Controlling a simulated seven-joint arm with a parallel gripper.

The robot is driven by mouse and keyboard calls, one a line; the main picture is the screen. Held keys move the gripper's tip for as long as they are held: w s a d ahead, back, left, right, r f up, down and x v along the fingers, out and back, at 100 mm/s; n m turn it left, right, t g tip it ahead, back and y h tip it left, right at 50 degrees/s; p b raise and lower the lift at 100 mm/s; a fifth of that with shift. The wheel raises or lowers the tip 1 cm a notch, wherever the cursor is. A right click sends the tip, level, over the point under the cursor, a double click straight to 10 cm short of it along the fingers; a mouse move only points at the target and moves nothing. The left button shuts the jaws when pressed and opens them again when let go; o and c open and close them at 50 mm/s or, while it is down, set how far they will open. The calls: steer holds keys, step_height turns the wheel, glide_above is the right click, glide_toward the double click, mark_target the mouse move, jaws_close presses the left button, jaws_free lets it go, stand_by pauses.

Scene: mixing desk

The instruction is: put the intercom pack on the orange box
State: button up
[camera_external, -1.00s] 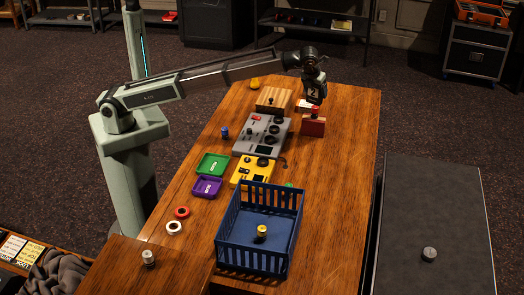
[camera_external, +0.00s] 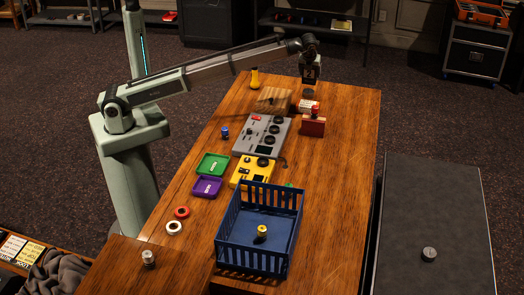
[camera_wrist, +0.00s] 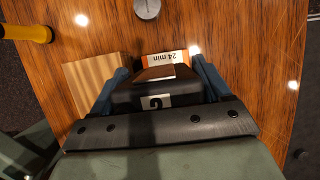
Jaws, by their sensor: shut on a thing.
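My gripper (camera_wrist: 165,90) is shut on the intercom pack (camera_wrist: 157,95), a dark block with a white label, held between blue fingers. In the external view the pack (camera_external: 310,74) hangs above the far end of the desk, apart from its surface. The orange box (camera_wrist: 165,60), with a white "24 min" label, lies on the desk just beyond the pack in the wrist view, partly hidden by it. In the external view the orange box (camera_external: 308,106) sits below and nearer than the pack.
A wooden block (camera_external: 273,100) is left of the orange box and a red block (camera_external: 313,126) is in front. A grey disc (camera_wrist: 147,8) lies beyond, with a yellow object (camera_wrist: 28,33) at far left. Mixers (camera_external: 262,135) and a blue crate (camera_external: 258,235) stand nearer.

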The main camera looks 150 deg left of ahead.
mark_target(308, 76)
steer(key=shift+f, duration=5.55)
steer(key=shift+f, duration=0.15)
steer(key=o, duration=1.2)
steer(key=v, duration=1.2)
